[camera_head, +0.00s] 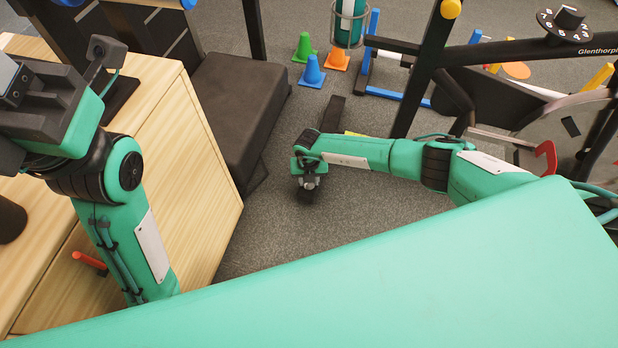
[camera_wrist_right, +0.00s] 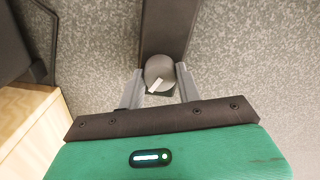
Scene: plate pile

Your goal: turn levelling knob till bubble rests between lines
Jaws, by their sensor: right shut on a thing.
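A grey round knob (camera_wrist_right: 159,72) with a pale pointer mark sits at the end of a dark flat bar (camera_wrist_right: 167,28) in the right wrist view. My right gripper (camera_wrist_right: 160,84) is shut on the knob, one finger on each side. In the head view the right gripper (camera_head: 308,190) is low over the grey floor and hides the knob. The dark bar (camera_head: 333,110) shows behind my right arm. A small yellow strip (camera_head: 352,133) peeks out behind that arm; I cannot tell whether it is the bubble level. No bubble or lines are readable. My left gripper's fingers are out of view.
A wooden cabinet (camera_head: 215,185) and a black padded block (camera_head: 232,105) stand left of the right gripper. Small cones (camera_head: 311,72) and a dark equipment frame (camera_head: 428,65) stand behind. Grey floor (camera_head: 270,225) is clear around the gripper.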

